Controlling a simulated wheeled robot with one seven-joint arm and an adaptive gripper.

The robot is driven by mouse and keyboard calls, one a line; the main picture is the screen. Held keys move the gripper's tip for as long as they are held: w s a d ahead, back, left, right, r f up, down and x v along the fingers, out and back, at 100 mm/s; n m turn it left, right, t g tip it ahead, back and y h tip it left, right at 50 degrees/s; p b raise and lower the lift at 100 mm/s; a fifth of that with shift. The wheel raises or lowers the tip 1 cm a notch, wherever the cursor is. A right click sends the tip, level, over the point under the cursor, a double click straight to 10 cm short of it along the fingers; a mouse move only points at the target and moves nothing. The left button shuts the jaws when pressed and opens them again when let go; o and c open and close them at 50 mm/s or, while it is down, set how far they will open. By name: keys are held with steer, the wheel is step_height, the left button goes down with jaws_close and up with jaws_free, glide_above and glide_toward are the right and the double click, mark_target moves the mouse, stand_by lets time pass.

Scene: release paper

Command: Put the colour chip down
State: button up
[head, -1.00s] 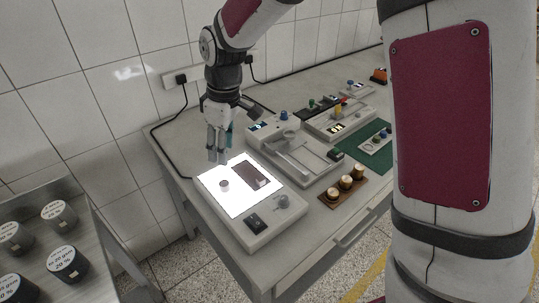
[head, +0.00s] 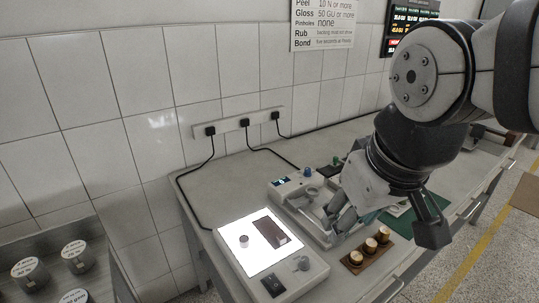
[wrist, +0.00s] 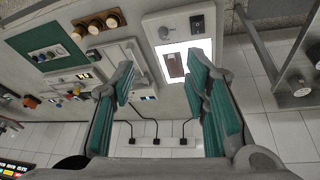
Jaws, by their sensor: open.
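My gripper (head: 385,222) is open, with no chip seen between its teal-padded fingers in the wrist view (wrist: 163,78). In the head view it hangs to the right of the lit light box (head: 234,236), above the bench. A flat dark brown rectangle (head: 268,230) lies on the lit panel with a small pale piece at its lower edge; it also shows in the wrist view (wrist: 174,66). I cannot tell which of these is the colour chip.
Several brown-and-cream rollers sit in a wooden rack (head: 357,258) at the front. A grey device (head: 290,188) stands behind the light box, partly hidden by my arm. A metal side table with dark pots (head: 75,257) is at the left. The bench's back left is clear.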

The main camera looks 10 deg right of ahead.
steer(key=shift+m, duration=0.8)
steer(key=s, duration=0.2)
steer(key=s+d, duration=0.1)
steer(key=s, duration=0.1)
steer(key=shift+f, duration=0.35)
